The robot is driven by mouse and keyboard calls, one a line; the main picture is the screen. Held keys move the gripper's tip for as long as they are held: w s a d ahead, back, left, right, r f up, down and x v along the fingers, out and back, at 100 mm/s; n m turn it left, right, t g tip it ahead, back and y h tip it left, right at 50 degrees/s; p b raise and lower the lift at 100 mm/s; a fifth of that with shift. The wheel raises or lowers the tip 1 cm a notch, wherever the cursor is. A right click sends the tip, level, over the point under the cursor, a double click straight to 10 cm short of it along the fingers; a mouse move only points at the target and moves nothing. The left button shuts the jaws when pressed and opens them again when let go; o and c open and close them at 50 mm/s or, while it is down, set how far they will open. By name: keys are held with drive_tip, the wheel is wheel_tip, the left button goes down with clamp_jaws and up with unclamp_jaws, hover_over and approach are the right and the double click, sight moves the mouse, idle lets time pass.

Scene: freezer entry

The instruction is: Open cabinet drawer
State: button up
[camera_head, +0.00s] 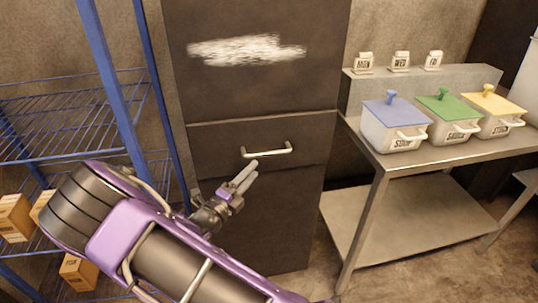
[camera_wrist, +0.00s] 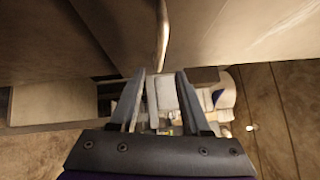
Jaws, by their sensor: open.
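The dark cabinet (camera_head: 262,215) stands upright in the middle of the head view. Its drawer front carries a pale, bar-shaped handle (camera_head: 266,151) and looks closed. My gripper (camera_head: 246,174) is in front of the drawer, just below the handle's left half in the picture. In the wrist view the handle (camera_wrist: 162,36) shows at the top centre, beyond the fingertips. The two fingers of my gripper (camera_wrist: 166,78) are apart with nothing between them. I cannot tell whether a finger touches the handle, but it is not gripped.
A blue wire rack (camera_head: 75,158) with small cardboard boxes (camera_head: 14,218) stands close on the left. A metal table (camera_head: 372,158) with lidded bins (camera_head: 393,126) stands on the right. A white smear (camera_head: 247,50) marks the upper cabinet panel. Some floor (camera_head: 390,275) is free at the lower right.

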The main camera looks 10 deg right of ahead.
sight(269, 153)
drive_tip(key=x, duration=0.9)
drive_tip(key=shift+w+d+b, duration=0.15)
drive_tip(key=shift+w+b, duration=0.05)
drive_tip(key=shift+b, duration=0.2)
clamp_jaws()
idle(0.8)
